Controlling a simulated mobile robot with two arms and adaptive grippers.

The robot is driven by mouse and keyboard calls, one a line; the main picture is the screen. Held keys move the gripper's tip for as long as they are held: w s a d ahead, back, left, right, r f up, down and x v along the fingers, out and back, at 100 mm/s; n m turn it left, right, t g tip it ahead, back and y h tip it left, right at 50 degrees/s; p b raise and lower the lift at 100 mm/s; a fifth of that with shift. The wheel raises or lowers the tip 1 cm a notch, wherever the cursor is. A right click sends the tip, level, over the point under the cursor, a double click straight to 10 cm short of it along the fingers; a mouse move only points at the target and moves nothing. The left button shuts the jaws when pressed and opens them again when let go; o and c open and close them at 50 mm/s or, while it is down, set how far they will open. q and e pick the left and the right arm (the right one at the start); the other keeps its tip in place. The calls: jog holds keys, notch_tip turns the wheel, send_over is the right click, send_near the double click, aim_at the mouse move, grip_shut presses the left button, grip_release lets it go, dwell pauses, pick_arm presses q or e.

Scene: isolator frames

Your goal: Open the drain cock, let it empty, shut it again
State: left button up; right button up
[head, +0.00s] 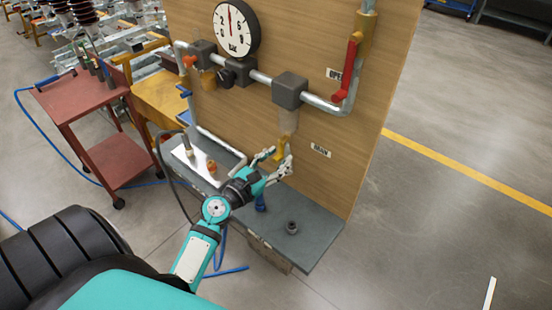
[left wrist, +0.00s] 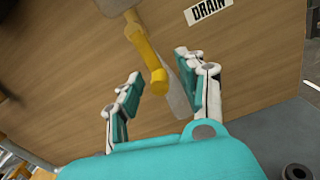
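The yellow drain cock (head: 282,148) hangs below a clear bowl (head: 288,121) under a grey block on the pipe, left of the DRAIN label (head: 320,150). In the left wrist view its yellow lever (left wrist: 147,58) slopes down, and its rounded lower end appears between my fingers. My left gripper (head: 274,160) is open around the lever's lower end; it also shows in the left wrist view (left wrist: 158,82). I see no finger clearly touching the lever. Whether liquid is in the bowl is too small to tell. My right gripper is not in view.
The wooden board (head: 250,130) also carries a gauge (head: 237,29), grey pipework and a red lever (head: 346,70) by the OPEN label. A grey ledge (head: 318,232) with a small dark ring (head: 292,228) lies below. A red cart (head: 110,120) stands left.

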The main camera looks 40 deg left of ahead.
pick_arm(q)
grip_shut()
jog(key=shift+a, duration=0.1)
jog(key=a+r+m+b, duration=0.1)
jog(key=a+r+m, duration=0.3)
jog(key=m, duration=1.3)
jog(key=shift+w+a+r+m, duration=0.15)
jog(key=shift+a+r+m, duration=0.2)
jog(key=shift+a+m, duration=0.05)
dwell(0.6)
jog(key=shift+o, duration=0.5)
grip_release()
jog(key=shift+r, duration=0.2)
jog(key=s, duration=1.2)
jog(key=shift+a, duration=0.45)
